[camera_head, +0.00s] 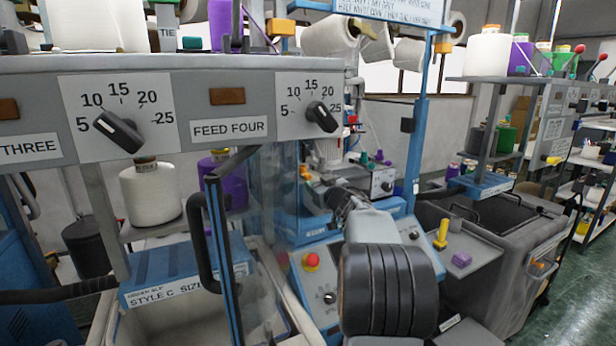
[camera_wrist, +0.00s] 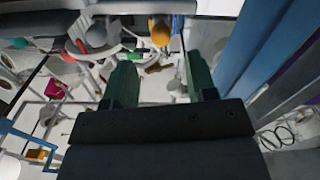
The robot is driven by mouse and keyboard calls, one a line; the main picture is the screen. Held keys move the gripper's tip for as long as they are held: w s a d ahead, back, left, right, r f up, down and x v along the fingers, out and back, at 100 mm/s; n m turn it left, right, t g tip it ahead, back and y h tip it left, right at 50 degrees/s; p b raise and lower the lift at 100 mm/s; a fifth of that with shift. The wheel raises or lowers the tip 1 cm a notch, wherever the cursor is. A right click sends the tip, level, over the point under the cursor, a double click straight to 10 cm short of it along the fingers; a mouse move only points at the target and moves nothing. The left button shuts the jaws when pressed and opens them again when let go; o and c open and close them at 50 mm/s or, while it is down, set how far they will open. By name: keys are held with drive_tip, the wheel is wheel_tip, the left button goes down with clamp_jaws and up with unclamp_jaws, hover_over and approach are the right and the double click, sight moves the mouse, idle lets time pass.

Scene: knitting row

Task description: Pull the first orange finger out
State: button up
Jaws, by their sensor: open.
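My gripper (camera_wrist: 162,80) shows in the wrist view as two green fingers set apart, with nothing held between them. An orange rounded piece (camera_wrist: 160,33) sits beyond the fingertips, near the top middle, beside grey and white rounded parts. It lies apart from the fingers. In the head view a small orange part (camera_head: 305,172) shows on the blue machine (camera_head: 320,252), left of my arm; I cannot tell whether it is the same piece. My arm hides part of the machine, and my fingertips cannot be made out there.
A red stop button (camera_head: 311,261) is on the machine's sloped front. A blue post (camera_head: 421,110) rises behind my arm. A clear guard with a blue frame (camera_head: 222,240) stands left. Open floor lies at far right.

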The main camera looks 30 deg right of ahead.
sight(309, 178)
drive_tip(key=w, duration=0.2)
drive_tip(key=w+p, duration=0.1)
drive_tip(key=w, duration=0.3)
drive_tip(key=shift+w+d, duration=0.35)
drive_tip(key=shift+d, duration=0.05)
drive_tip(key=shift+c, duration=0.3)
clamp_jaws()
